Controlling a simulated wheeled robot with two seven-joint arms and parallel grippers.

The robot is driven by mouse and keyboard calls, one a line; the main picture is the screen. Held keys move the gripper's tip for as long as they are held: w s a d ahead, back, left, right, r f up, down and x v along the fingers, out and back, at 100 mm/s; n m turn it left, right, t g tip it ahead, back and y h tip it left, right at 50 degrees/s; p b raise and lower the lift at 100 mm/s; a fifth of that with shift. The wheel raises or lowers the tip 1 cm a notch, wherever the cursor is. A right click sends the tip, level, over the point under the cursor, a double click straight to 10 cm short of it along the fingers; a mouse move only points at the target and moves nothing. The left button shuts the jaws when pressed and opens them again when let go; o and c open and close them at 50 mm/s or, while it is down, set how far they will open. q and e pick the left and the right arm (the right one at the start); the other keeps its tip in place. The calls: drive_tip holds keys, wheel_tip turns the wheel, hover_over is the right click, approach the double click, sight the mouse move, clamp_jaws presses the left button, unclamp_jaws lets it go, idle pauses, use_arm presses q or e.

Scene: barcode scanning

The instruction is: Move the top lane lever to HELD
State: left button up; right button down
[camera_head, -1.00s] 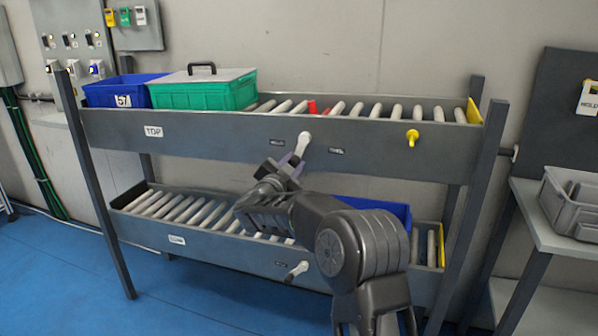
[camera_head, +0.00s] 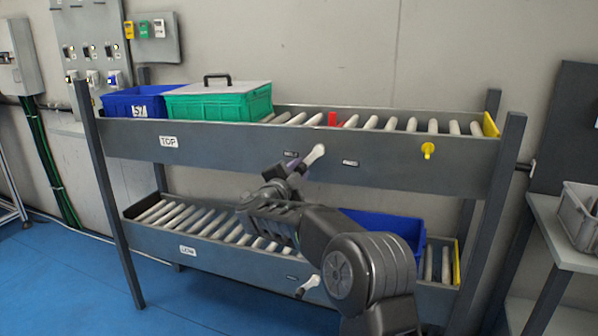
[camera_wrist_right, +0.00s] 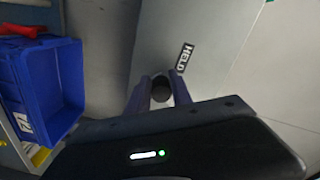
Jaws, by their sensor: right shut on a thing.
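The top lane lever (camera_head: 315,153) is a pale bar on the front rail of the top lane (camera_head: 220,145). Its wider pale end is at the upper right, and it slants down to the left. The HELD plate (camera_head: 291,154) is on the rail left of the lever; it also shows in the right wrist view (camera_wrist_right: 186,56). My right gripper (camera_head: 296,167) is shut on the lever's lower end. In the right wrist view its fingers (camera_wrist_right: 160,90) flank the lever's dark round end (camera_wrist_right: 160,92). My left gripper is not in view.
A second plate (camera_head: 350,163) is right of the lever. A blue bin (camera_head: 118,104) and lidded green crate (camera_head: 222,103) stand on the top rollers. The lower lane has its own lever (camera_head: 309,285) and a blue bin (camera_head: 385,228). A yellow knob (camera_head: 428,150) sticks out at right.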

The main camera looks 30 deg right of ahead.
drive_tip(key=shift+d+r, duration=0.1)
drive_tip(key=shift+d, duration=0.05)
drive_tip(key=c, duration=1.2)
unclamp_jaws()
drive_tip(key=shift+s, duration=0.1)
drive_tip(key=shift+s+a, duration=0.2)
drive_tip(key=shift+a, duration=0.4)
drive_tip(key=v, duration=0.6)
drive_tip(key=shift+s+a, duration=0.25)
drive_tip(key=shift+s, duration=0.05)
drive_tip(key=shift+w, duration=0.1)
